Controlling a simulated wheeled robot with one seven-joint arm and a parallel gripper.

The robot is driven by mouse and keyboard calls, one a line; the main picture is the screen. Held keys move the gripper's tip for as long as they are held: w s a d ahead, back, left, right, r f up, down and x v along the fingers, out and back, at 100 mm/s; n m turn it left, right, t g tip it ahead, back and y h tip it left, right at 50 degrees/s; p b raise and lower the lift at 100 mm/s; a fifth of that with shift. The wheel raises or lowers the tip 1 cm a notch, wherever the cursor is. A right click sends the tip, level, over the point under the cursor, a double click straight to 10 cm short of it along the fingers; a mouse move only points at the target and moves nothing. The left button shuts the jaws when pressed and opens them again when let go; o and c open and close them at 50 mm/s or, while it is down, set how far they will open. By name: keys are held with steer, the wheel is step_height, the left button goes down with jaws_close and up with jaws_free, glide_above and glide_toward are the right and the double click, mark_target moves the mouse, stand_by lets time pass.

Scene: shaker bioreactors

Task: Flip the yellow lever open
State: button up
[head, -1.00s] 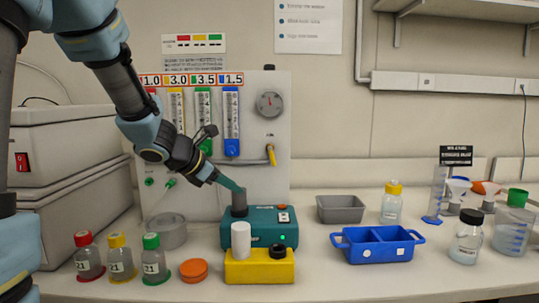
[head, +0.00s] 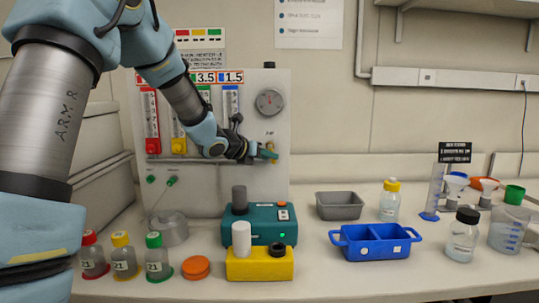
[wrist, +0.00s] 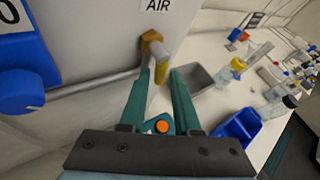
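The yellow lever (wrist: 150,39) is on the panel under the AIR label in the wrist view, at the end of a grey pipe. In the head view my gripper (head: 270,153) is at the right part of the panel, below the round gauge, and largely covers the lever.
The panel (head: 270,185) carries flow tubes and a gauge (head: 270,102). Below stand a teal device (head: 262,232), a yellow block (head: 255,268), a grey tray (head: 340,206) and a blue tray (head: 376,246). Capped bottles stand left and right. The space right of the panel is free.

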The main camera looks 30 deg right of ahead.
steer(key=shift+w+d+f, duration=0.25)
steer(key=shift+w+d, duration=0.05)
steer(key=shift+d, duration=0.25)
jaws_close()
